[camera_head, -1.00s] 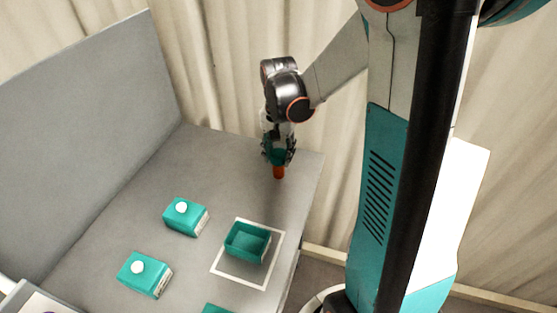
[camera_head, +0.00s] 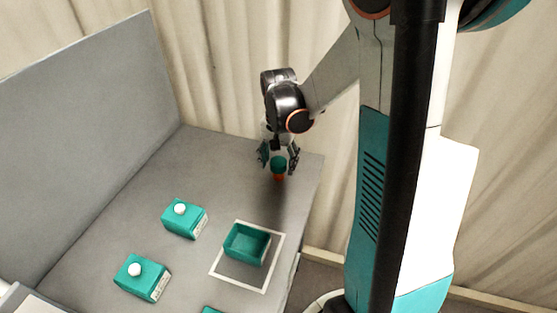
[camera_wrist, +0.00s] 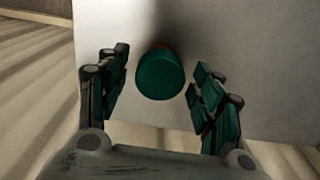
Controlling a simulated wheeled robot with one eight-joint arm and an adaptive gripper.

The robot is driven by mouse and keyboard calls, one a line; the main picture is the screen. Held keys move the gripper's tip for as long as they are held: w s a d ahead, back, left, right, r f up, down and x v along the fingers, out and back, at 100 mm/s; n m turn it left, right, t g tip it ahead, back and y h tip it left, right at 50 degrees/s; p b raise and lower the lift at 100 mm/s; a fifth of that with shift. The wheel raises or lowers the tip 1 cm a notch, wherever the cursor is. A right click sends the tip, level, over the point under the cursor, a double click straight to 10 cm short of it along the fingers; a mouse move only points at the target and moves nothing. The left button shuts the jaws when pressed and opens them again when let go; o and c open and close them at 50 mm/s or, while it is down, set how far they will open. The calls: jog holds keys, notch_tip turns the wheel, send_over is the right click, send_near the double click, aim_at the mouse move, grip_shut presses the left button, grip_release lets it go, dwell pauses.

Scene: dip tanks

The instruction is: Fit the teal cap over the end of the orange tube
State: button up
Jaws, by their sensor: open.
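The teal cap (camera_head: 278,162) sits on the upper end of the orange tube (camera_head: 279,177), which stands upright near the far right corner of the table. In the wrist view the cap (camera_wrist: 160,76) is seen from above, with a thin sliver of the orange tube (camera_wrist: 160,45) behind it. How deeply the cap is seated cannot be told. My gripper (camera_head: 278,158) is open around the cap. In the wrist view its fingers (camera_wrist: 160,92) are spread on both sides, with gaps between them and the cap.
A teal open box (camera_head: 247,243) stands in a white outlined square on the grey table (camera_head: 130,190). Two teal cartons with white knobs (camera_head: 184,218) (camera_head: 142,278) stand to the left. A grey panel (camera_head: 90,130) rises along the left edge. The table around the tube is clear.

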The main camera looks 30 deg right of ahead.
aim_at(278, 162)
notch_tip(278, 162, up, 12)
jog(key=p, duration=0.4)
jog(key=shift+r, duration=0.15)
